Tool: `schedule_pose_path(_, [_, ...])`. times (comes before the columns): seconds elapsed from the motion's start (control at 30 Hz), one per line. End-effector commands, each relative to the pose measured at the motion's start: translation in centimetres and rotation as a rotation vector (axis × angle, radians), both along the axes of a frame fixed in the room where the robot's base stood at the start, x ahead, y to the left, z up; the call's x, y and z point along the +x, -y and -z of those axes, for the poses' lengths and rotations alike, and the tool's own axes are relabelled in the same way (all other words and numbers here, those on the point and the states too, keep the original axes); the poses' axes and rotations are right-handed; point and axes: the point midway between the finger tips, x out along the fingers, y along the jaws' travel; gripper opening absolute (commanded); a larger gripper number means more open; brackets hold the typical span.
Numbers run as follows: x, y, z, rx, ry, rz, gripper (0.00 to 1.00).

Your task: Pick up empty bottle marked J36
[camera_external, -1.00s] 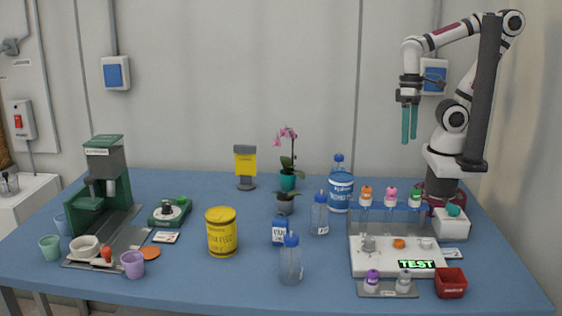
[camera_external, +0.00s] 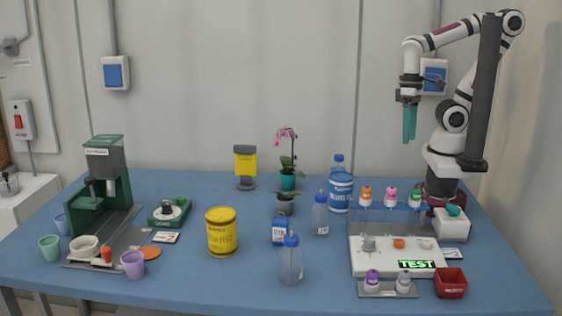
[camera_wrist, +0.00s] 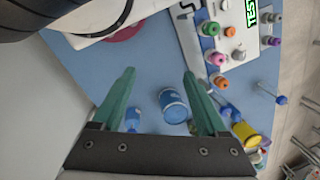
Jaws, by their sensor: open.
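My gripper (camera_external: 409,125) hangs high at the right, well above the table, with nothing held. In the wrist view its green fingers (camera_wrist: 159,75) are apart. Small capped vials stand at the right, including orange (camera_external: 365,197), pink (camera_external: 391,198) and purple (camera_external: 372,282) ones. No J36 mark is readable, so I cannot tell which bottle it is.
The blue-labelled tub (camera_external: 341,193) stands near the rack; it also shows below my fingers in the wrist view (camera_wrist: 173,107). A yellow tub (camera_external: 221,233), orchid (camera_external: 288,178), green machine (camera_external: 105,180) and red box (camera_external: 450,284) also stand here.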

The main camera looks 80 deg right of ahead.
Motion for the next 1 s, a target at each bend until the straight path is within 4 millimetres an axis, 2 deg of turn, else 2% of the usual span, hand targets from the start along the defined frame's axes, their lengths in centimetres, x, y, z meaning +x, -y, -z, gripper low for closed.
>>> schedule_pose_path(0.07, [0.0, 0.0, 0.0, -0.004, -0.003, -0.011, 0.76])
schedule_pose_path(0.17, [1.0, 0.3, -0.2, -0.063, -0.055, -0.186, 0.76])
schedule_pose_path(0.27, [4.2, 0.3, -0.4, -0.209, -0.172, -0.607, 0.76])
schedule_pose_path(0.33, [7.8, -1.0, 0.1, -0.343, -0.274, -0.97, 0.76])
schedule_pose_path(0.37, [9.4, -1.9, 0.6, -0.405, -0.32, -1.127, 0.76])
schedule_pose_path(0.43, [13.0, -5.3, 2.1, -0.563, -0.433, -1.483, 0.76])
schedule_pose_path(0.5, [15.6, -9.8, 4.2, -0.73, -0.551, -1.801, 0.76])
schedule_pose_path(0.6, [17.2, -16.3, 7.2, -0.959, -0.693, -2.135, 0.76])
schedule_pose_path(0.7, [17.2, -20.6, 9.5, -1.126, -0.79, -2.32, 0.76])
schedule_pose_path(0.8, [17.0, -22.5, 10.6, -1.21, -0.84, -2.395, 0.76])
schedule_pose_path(0.87, [17.4, -22.2, 11.0, -1.222, -0.85, -2.405, 0.76])
schedule_pose_path(1.0, [19.6, -19.1, 12.5, -1.218, -0.853, -2.405, 0.76])
